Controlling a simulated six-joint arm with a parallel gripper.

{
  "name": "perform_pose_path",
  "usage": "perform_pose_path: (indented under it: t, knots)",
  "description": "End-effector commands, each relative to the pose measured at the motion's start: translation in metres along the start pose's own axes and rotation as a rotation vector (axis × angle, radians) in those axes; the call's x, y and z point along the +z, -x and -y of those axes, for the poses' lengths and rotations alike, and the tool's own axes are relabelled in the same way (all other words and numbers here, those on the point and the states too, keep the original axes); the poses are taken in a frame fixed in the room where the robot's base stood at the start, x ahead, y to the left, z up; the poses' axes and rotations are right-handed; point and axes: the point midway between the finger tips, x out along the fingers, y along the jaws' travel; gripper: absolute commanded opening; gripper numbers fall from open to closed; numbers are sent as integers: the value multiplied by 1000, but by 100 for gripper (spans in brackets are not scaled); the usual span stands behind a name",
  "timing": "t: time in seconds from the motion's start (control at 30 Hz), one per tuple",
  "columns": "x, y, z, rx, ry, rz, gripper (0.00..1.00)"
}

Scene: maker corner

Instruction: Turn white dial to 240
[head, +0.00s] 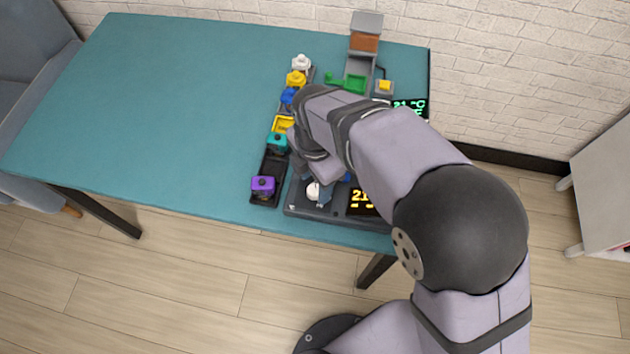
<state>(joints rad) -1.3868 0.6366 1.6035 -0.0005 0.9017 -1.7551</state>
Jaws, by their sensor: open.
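A white dial (313,191) sits on a dark panel (300,208) at the table's front edge, partly hidden by my gripper. My gripper (319,187) is low over the panel with its open fingers at the dial; whether they touch it I cannot tell. A yellow-lit display (359,202) on the same panel, right of the dial, starts with "21"; the rest is hidden by my arm.
A narrow strip left of the panel holds a purple block (263,185), a teal block (277,142) and yellow, blue and white pieces. Behind stand a green part (354,84), a brown-fronted hopper (365,42) and a green-lit display (409,108). The table's left side (160,110) is clear.

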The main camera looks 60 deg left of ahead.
Motion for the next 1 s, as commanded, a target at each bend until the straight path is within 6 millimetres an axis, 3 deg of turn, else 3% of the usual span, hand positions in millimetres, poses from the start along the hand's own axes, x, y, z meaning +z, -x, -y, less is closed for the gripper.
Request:
perform_pose_path:
  t: [0.2,0.5,0.53,0.7,1.0]
  knots:
    - [0,-16,0,-1,-1,-1,48]
    - [0,-18,0,0,-1,0,48]
    - [0,-18,0,0,-1,0,46]
    - [0,-18,0,0,-1,0,7]
    - [0,-18,0,0,-19,0,7]
